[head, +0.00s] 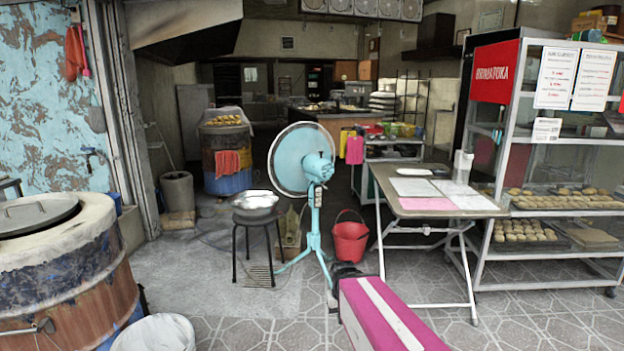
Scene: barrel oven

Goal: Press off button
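A turquoise pedestal fan (314,235) stands upright near the middle of the head view, its round light-blue head (290,160) facing left. A small control panel (318,197) with dark marks sits on its post below the motor. The marks may be buttons, but they are too small to tell apart or read, so I cannot tell which one is off.
A stool with a metal bowl (255,203) stands left, a red bucket (350,238) and folding table (440,208) right. Tiled floor (250,332) is open at front left of the box.

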